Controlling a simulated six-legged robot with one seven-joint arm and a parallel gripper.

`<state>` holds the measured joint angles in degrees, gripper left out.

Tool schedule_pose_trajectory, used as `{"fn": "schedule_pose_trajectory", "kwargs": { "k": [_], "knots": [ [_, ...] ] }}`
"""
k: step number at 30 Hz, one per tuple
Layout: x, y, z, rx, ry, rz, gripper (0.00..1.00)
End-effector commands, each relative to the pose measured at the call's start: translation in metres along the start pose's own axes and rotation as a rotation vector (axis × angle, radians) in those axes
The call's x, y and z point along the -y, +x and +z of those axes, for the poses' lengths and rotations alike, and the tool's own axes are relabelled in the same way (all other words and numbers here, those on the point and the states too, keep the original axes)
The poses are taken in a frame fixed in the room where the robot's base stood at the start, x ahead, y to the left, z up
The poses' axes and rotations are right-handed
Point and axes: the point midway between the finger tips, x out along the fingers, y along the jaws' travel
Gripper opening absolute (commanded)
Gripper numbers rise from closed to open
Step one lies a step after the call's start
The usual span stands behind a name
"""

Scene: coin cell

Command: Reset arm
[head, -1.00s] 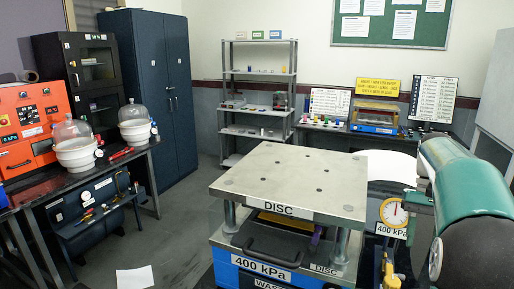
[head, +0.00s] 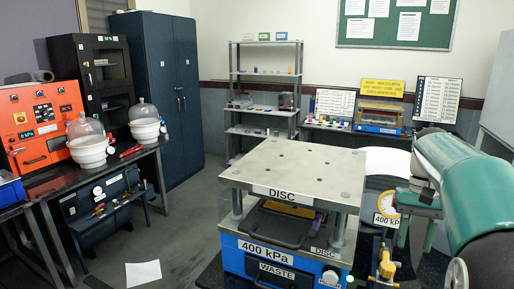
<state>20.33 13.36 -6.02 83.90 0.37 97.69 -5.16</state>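My arm (head: 465,180), with teal and black links, crosses the right edge of the head view. To the left of the arm stands a press with a flat metal top plate (head: 295,168) labelled DISC. Its blue base (head: 245,263) is marked 400 kPa and WASTE.
A round pressure gauge (head: 388,203) and a yellow fitting (head: 386,265) stand close to the arm. A bench at left carries an orange unit (head: 40,125) and two glass-domed white vessels. A metal shelf (head: 265,90) is behind. Paper (head: 143,274) lies on open floor at left.

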Motion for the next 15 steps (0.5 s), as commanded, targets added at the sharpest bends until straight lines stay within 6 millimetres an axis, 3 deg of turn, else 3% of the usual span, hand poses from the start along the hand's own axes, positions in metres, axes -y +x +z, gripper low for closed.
{"fn": "schedule_pose_trajectory", "kwargs": {
  "k": [8,15],
  "knots": [
    [0.045,0.004,0.052,-0.175,-0.090,0.010,0.40],
    [0.087,0.029,0.112,-0.378,-0.193,0.008,0.40]
  ]
}}
